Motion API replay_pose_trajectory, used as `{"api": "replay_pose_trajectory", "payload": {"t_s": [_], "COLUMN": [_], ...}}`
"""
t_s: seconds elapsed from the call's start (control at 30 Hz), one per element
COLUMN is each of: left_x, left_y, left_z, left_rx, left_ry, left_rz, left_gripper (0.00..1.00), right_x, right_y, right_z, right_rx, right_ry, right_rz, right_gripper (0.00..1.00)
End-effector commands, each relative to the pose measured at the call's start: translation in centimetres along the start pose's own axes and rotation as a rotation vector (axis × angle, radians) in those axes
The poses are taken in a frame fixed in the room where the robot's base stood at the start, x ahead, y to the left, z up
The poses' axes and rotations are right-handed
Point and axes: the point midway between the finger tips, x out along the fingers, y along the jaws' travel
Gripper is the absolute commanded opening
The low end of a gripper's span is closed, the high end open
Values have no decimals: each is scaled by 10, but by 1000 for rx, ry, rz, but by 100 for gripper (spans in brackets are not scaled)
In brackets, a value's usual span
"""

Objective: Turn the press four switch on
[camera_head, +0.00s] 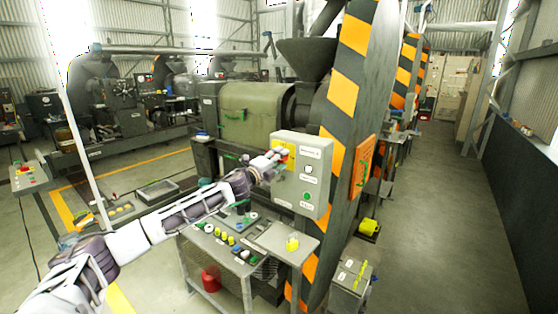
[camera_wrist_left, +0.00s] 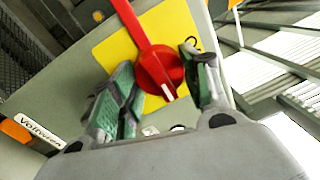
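The grey control box (camera_head: 303,174) stands on the front of the machine. It bears a yellow plate (camera_wrist_left: 112,52) with a red rotary switch (camera_wrist_left: 162,70), which has a long red handle and a white mark on its knob. My left gripper (camera_head: 279,155) is at the upper left of the box and partly hides the yellow plate. In the left wrist view my left gripper (camera_wrist_left: 160,82) is open, with its green-padded fingers on either side of the red knob. I cannot tell whether a finger touches it. My right gripper is not in view.
A metal table (camera_head: 270,244) with several coloured buttons and parts stands below the box. A red container (camera_head: 211,279) is under the table. The aisle (camera_head: 430,190) at the right is clear.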

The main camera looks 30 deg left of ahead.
Motion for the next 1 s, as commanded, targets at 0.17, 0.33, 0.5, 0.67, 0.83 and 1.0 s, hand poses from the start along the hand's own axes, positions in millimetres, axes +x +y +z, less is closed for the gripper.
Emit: {"api": "replay_pose_trajectory", "payload": {"t_s": [0.17, 0.33, 0.5, 0.67, 0.83, 1.0], "left_x": [0, 0, 0, -2, -6, -13], "left_y": [2, 1, 1, 1, 2, 2], "left_z": [-1, -1, 0, 0, 0, 0], "left_rx": [0, 0, 0, 0, -1, -1], "left_ry": [2, 1, 1, 1, 0, 0], "left_rz": [3, 2, 1, 2, 2, 3], "left_gripper": [68, 68, 68, 68, 68, 68], "right_x": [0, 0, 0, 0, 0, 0], "right_y": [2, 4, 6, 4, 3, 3], "right_z": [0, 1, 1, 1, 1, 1], "right_rx": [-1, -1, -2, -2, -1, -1], "right_ry": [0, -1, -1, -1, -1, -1], "right_rz": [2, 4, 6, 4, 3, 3], "right_gripper": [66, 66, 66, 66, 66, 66]}}
